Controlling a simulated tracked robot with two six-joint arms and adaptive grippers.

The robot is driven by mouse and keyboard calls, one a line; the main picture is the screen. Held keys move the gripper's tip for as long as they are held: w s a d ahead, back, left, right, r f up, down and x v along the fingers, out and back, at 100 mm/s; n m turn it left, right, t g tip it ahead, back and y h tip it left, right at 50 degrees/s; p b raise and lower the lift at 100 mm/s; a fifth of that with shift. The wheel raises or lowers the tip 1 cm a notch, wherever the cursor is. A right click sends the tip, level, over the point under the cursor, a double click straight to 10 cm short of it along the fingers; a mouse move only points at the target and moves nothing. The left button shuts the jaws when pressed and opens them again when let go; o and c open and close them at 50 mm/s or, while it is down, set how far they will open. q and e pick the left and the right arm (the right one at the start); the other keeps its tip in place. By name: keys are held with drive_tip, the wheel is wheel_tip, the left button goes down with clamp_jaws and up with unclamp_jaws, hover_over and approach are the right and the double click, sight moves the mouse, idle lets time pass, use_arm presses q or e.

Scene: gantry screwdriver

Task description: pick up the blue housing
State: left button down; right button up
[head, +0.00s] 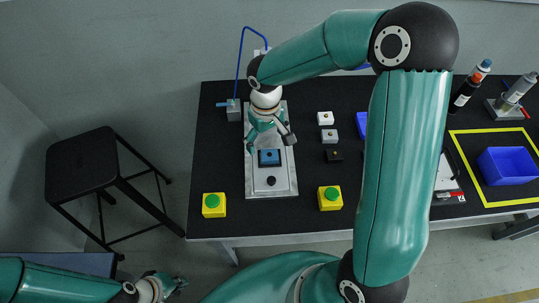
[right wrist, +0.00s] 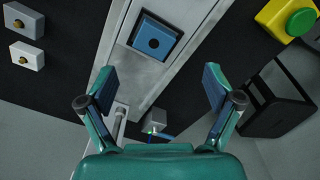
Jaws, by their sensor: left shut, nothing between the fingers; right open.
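The blue housing (right wrist: 154,30) is a square block with a dark round hole, set in a recess of the grey metal fixture plate (right wrist: 182,82). It also shows in the head view (head: 264,158) on the plate (head: 286,184). My right gripper (head: 269,146) is above the plate beside the housing, fingers spread, with nothing between them. In the right wrist view my right gripper (right wrist: 159,84) is open, and the housing is beyond the fingertips, apart from them. My left gripper (head: 178,283) is low at the left, off the table, shut and empty.
Yellow boxes with green buttons (head: 214,205) (head: 330,198) flank the plate's near end. Small white and black blocks (head: 325,118) stand right of it. A blue bin (head: 508,167) sits in a yellow-taped square. A black stool (head: 82,167) stands left of the table.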

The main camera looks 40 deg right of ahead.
sight(269, 155)
drive_tip(key=shift+s+d+f+p, duration=0.1)
drive_tip(key=shift+f+p, duration=0.05)
drive_tip(key=shift+f, duration=0.95)
drive_tip(key=shift+d+f+p, duration=0.15)
drive_tip(key=shift+f+p, duration=0.05)
drive_tip(key=shift+f, duration=0.95)
drive_tip(key=shift+s+d+f+p, duration=0.1)
drive_tip(key=shift+f+p, duration=0.05)
drive_tip(key=shift+f, duration=0.95)
drive_tip(key=shift+c, duration=0.2)
drive_tip(key=c, duration=1.1)
drive_tip(key=shift+r, duration=0.15)
drive_tip(key=shift+c, duration=0.2)
